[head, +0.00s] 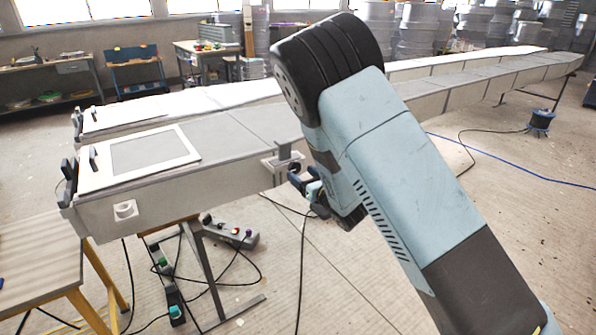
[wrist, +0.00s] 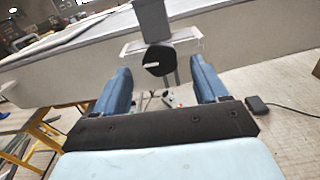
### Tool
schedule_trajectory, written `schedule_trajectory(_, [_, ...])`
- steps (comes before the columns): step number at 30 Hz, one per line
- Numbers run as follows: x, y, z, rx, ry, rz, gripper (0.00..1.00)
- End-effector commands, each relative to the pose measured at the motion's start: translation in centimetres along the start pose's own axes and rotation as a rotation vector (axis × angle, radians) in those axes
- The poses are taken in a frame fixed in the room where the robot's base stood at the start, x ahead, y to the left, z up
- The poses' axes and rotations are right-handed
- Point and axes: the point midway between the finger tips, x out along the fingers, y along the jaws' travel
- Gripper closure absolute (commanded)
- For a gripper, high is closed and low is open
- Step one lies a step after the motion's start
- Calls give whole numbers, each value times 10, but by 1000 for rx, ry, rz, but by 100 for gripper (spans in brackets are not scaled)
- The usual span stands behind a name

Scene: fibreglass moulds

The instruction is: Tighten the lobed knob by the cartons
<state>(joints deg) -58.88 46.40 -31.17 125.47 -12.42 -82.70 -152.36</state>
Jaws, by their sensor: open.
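A black lobed knob (wrist: 158,62) with a pale mark across its face sits on a light bracket (wrist: 130,47) at the side of the grey mould. My gripper (wrist: 160,70) is open, with one blue finger on each side of the knob in the picture and a visible gap on both sides. I cannot tell how far the fingertips are from it in depth. In the head view my gripper (head: 303,183) is just below and right of the bracket (head: 283,161) on the mould's side wall. The knob is too small to make out there. I cannot identify any cartons.
The long mould (head: 180,195) runs from left to back right. A control box (head: 230,232) and cables lie on the floor beneath it. A wooden table (head: 35,255) stands at the left. The floor on the right is mostly open, with a blue cable across it.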

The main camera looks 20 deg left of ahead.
Motion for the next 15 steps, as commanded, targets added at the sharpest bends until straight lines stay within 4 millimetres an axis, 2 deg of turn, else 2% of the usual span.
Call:
schedule_trajectory(6, [29, 0, 0, 0, 0, 0, 27])
schedule_trajectory(15, [40, 0, 0, 0, 1, -1, 27])
